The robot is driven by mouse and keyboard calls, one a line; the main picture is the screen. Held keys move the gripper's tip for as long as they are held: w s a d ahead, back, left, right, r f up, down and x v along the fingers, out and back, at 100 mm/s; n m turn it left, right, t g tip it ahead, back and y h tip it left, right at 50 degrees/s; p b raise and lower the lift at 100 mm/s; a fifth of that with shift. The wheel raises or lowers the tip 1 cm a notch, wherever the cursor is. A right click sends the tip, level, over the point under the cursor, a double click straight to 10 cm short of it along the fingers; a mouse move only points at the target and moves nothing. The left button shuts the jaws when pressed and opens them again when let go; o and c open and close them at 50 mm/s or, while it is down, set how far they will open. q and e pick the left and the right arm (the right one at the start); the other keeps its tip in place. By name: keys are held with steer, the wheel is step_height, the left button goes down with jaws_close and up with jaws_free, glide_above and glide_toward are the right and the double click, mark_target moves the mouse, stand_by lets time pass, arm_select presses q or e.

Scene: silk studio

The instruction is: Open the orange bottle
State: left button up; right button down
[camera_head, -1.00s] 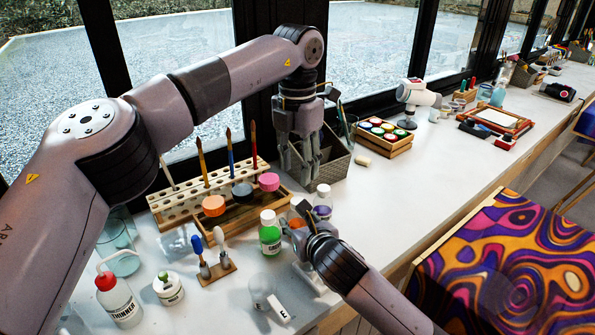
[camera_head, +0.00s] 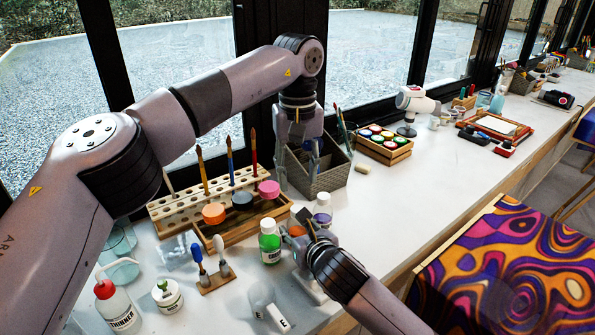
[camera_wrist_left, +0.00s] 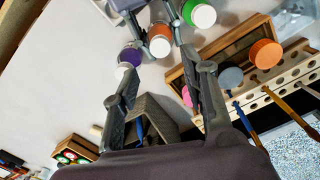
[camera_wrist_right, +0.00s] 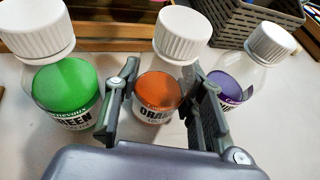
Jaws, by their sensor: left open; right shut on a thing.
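The orange bottle (camera_wrist_right: 158,92) stands with its white cap (camera_wrist_right: 182,35) on, between the green bottle (camera_wrist_right: 65,88) and the purple bottle (camera_wrist_right: 235,82). My right gripper (camera_wrist_right: 160,100) is shut on its body, one finger on each side. In the head view the orange bottle (camera_head: 297,231) is partly hidden by my right gripper (camera_head: 300,226). My left gripper (camera_head: 300,172) is open and empty above the bench, behind the bottles and in front of the grey basket. The left wrist view shows the orange bottle's cap (camera_wrist_left: 159,47) beyond and between my open left fingers (camera_wrist_left: 163,74).
The green bottle (camera_head: 269,243) and purple bottle (camera_head: 322,208) stand close on either side. A wooden brush rack (camera_head: 190,206) and tray with paint pots lie behind left. A grey basket (camera_head: 325,178) stands at the back. The bench (camera_head: 395,205) is clear to the right.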

mark_target(297, 208)
arm_select(q)
steer(key=m, duration=0.4)
steer(key=shift+f, duration=4)
steer(key=shift+c, duration=0.2)
jaws_close()
